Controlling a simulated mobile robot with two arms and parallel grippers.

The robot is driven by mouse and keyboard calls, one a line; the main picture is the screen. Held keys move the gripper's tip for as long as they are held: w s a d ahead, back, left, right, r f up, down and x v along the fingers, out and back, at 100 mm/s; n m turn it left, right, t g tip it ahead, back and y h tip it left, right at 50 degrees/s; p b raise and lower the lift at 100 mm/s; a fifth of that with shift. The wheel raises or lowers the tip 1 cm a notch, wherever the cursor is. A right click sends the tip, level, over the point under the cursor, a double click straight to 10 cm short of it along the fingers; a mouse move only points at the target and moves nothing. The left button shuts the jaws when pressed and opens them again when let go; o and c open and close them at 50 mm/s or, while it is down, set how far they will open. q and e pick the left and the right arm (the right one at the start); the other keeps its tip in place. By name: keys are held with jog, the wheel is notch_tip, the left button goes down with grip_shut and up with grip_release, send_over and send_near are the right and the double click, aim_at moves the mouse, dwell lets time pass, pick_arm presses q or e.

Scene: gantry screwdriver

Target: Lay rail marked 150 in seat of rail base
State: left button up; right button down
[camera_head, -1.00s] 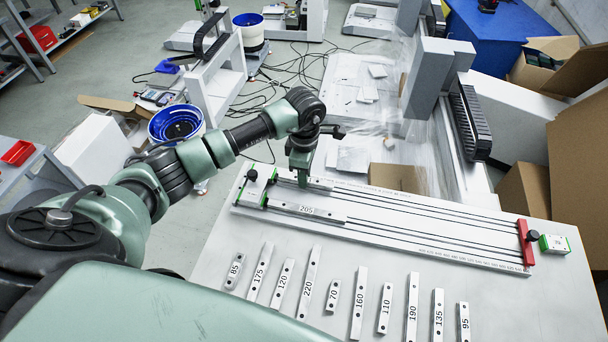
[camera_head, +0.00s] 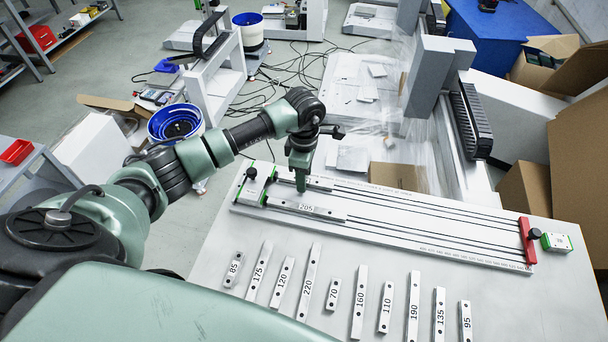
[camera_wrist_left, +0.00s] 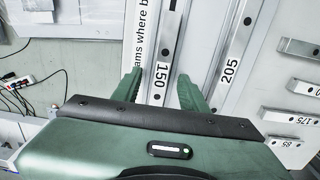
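The rail marked 150 (camera_wrist_left: 162,75) shows in the wrist view between the two green fingers of my left gripper (camera_wrist_left: 160,92). The fingers are open, with a gap on each side of the rail. In the head view my left gripper (camera_head: 301,184) points down over the left part of the rail base (camera_head: 420,232). The 150 rail's end (camera_head: 321,184) shows just behind it, lying lengthwise on the base's back track. I cannot tell whether it is fully down in the seat. The rail marked 205 (camera_head: 325,212) lies parallel on the front track. My right gripper is not in view.
Several loose rails, such as the one marked 220 (camera_head: 309,280), lie in a row on the table (camera_head: 560,300) in front of the base. A red end piece (camera_head: 527,240) crosses the base's right end. A green and white block (camera_head: 250,188) is at its left end.

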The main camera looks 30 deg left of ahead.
pick_arm(q)
notch_tip(320, 180, up, 8)
jog(key=shift+f+b, duration=0.1)
jog(key=shift+b, duration=0.5)
notch_tip(320, 180, up, 7)
jog(key=p, duration=0.4)
dwell(0.5)
jog(key=shift+s+f, duration=0.1)
dwell(0.4)
